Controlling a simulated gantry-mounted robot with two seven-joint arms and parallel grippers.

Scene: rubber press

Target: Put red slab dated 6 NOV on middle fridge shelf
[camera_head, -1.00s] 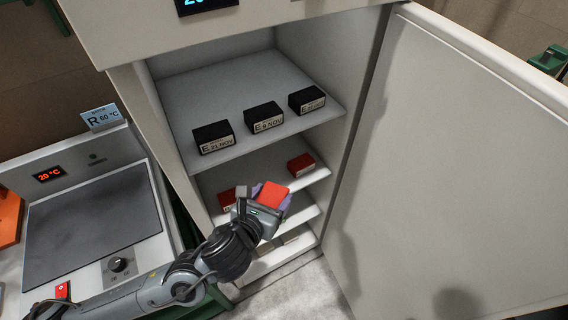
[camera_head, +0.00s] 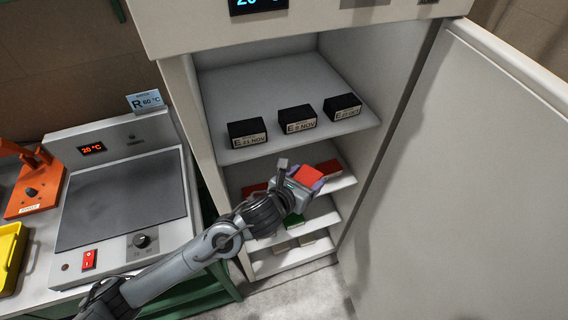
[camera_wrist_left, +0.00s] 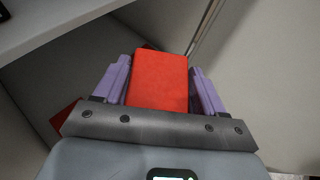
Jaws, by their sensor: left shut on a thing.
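My left gripper (camera_head: 304,182) is shut on a red slab (camera_head: 310,176), at the open front of the fridge by the shelf below the black slabs. In the left wrist view the red slab (camera_wrist_left: 158,80) sits between the two purple fingers; no date shows on it. The fridge shelf (camera_head: 343,183) with red slabs is partly hidden by my gripper. One red slab (camera_head: 329,166) lies on it at the right, and another (camera_head: 254,189) at the left. My right gripper is not in view.
The top shelf (camera_head: 285,85) holds three black slabs (camera_head: 297,119) with labels. Lower shelves hold a green slab (camera_head: 293,222) and pale ones. The fridge door (camera_head: 460,190) stands open at the right. A hot plate (camera_head: 125,205) and a yellow tray (camera_head: 10,252) are at the left.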

